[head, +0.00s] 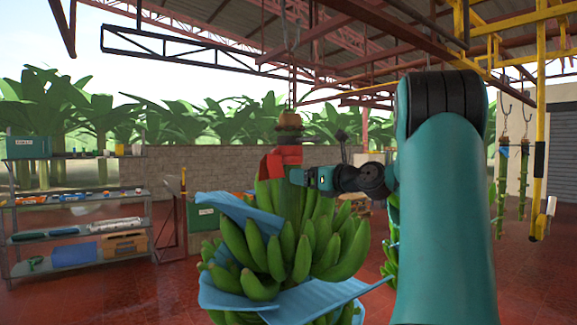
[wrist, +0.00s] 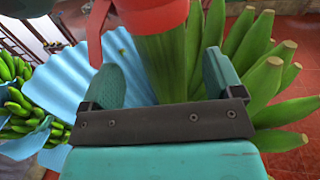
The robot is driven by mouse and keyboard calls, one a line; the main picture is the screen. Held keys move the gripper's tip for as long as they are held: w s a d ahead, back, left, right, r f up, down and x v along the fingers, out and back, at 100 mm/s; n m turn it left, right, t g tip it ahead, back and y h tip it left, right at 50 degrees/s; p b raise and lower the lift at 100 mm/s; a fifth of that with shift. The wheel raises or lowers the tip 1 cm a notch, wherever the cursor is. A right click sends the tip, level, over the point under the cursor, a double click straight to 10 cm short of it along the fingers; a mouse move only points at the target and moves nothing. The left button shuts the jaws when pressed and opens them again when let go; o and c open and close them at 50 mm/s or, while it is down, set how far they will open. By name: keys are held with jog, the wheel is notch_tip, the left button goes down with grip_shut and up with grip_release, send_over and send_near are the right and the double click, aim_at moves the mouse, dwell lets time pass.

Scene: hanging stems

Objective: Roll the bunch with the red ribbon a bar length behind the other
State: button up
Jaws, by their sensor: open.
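The bunch with the red ribbon (head: 285,240) hangs in the middle of the head view, its green bananas partly wrapped in blue sheeting. The red ribbon (head: 283,160) is around its stem, and also shows at the top of the wrist view (wrist: 150,15). My gripper (head: 298,177) is at the stem just below the ribbon. In the wrist view its fingers (wrist: 160,78) are apart, with the green stem (wrist: 168,65) between them; contact cannot be told. The other bunch (head: 391,265) is mostly hidden behind my arm; a bunch also shows at the wrist view's left (wrist: 15,112).
An overhead rail with hooks (head: 290,30) runs above the bunch. Bare stems (head: 524,180) hang on hooks at the right, near a yellow post (head: 540,130). A shelf rack (head: 80,245) stands at the left. Red floor (head: 165,300) is open between rack and bunch.

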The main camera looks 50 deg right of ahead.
jog(key=w+p, duration=0.1)
jog(key=w, duration=0.6)
jog(key=shift+d+p, duration=0.15)
jog(key=shift+p, duration=0.25)
jog(key=shift+s, duration=0.1)
